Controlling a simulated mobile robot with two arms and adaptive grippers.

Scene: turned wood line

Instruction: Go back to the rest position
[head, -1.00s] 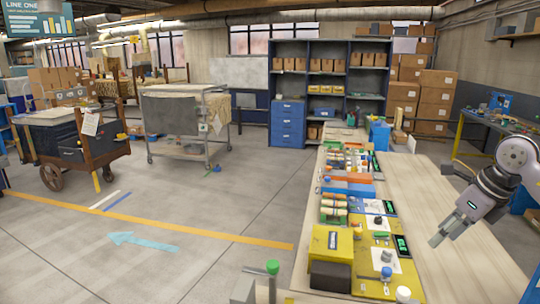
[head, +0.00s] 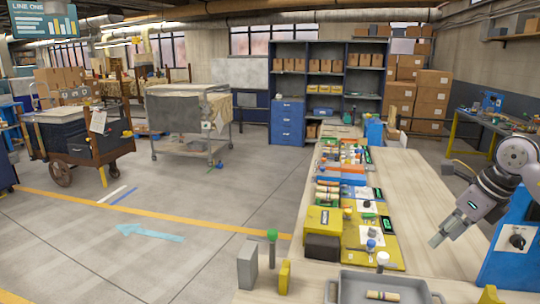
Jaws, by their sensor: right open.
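My right gripper (head: 441,235) shows at the right of the head view, above the right part of the long wooden table (head: 420,195). Its jaws are open and hold nothing that I can see. It is to the right of the yellow mat (head: 389,252) and apart from it. My left gripper is not in the picture.
A grey tray (head: 350,290) with a small wooden piece stands at the table's near edge. Left of it are a grey block (head: 247,265) and a green-topped post (head: 272,237). A blue box (head: 512,238) stands at the right.

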